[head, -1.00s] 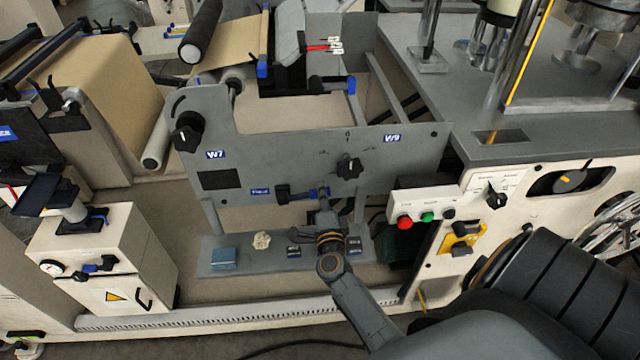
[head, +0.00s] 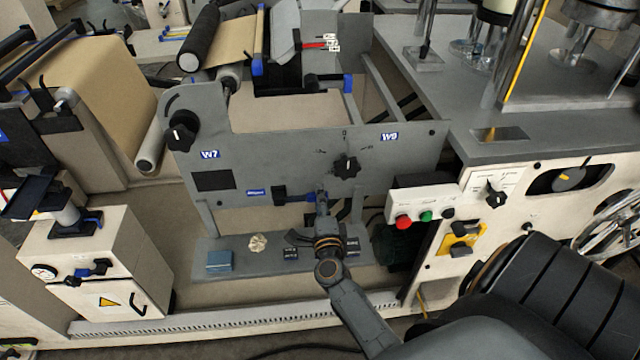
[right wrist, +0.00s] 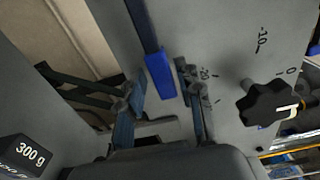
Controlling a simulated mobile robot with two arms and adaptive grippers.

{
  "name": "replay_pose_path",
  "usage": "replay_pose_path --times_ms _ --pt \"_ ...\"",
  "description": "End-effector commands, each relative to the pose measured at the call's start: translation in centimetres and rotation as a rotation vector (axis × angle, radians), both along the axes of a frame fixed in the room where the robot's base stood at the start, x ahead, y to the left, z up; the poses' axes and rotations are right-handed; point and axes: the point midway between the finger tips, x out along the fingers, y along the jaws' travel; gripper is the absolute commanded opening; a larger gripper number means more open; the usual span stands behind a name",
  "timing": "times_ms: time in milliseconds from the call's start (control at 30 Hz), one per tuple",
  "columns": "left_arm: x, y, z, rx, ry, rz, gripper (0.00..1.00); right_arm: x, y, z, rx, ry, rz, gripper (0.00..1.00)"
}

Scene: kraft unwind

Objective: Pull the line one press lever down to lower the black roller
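The line one press lever, a blue bar (head: 309,197) with a black hub (head: 280,195), lies about level on the grey side panel (head: 270,150), beside a small blue label. My right gripper (head: 321,195) is at the bar's right end. In the right wrist view, the bar's bright blue end (right wrist: 160,75) lies between the two fingers of my right gripper (right wrist: 160,88). The fingers are apart, with visible gaps on both sides of the bar. The black roller (head: 199,38) is at the upper left, beside the brown web. My left gripper is not in view.
A black star knob (head: 346,166) sits on the panel just above and right of my gripper. A grey shelf (head: 225,245) below holds a blue box and small black weights. A button box (head: 420,205) with red and green buttons stands to the right.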

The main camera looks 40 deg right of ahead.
Motion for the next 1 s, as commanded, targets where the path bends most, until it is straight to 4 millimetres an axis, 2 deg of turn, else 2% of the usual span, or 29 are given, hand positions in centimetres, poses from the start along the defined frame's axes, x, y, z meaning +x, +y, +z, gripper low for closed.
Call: replay_pose_path --times_ms 367,467,800,1000 --pt "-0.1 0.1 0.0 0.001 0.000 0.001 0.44 -0.4 0.3 0.1 -0.005 0.000 0.000 0.41" --pt "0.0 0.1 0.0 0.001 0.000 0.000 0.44 -1.5 1.0 0.1 -0.004 0.000 0.001 0.41" --pt "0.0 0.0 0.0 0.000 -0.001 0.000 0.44 -7.6 4.6 0.1 -0.004 0.001 0.000 0.41" --pt "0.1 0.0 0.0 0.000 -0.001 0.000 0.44 -9.7 6.0 0.1 -0.003 0.001 0.001 0.41"
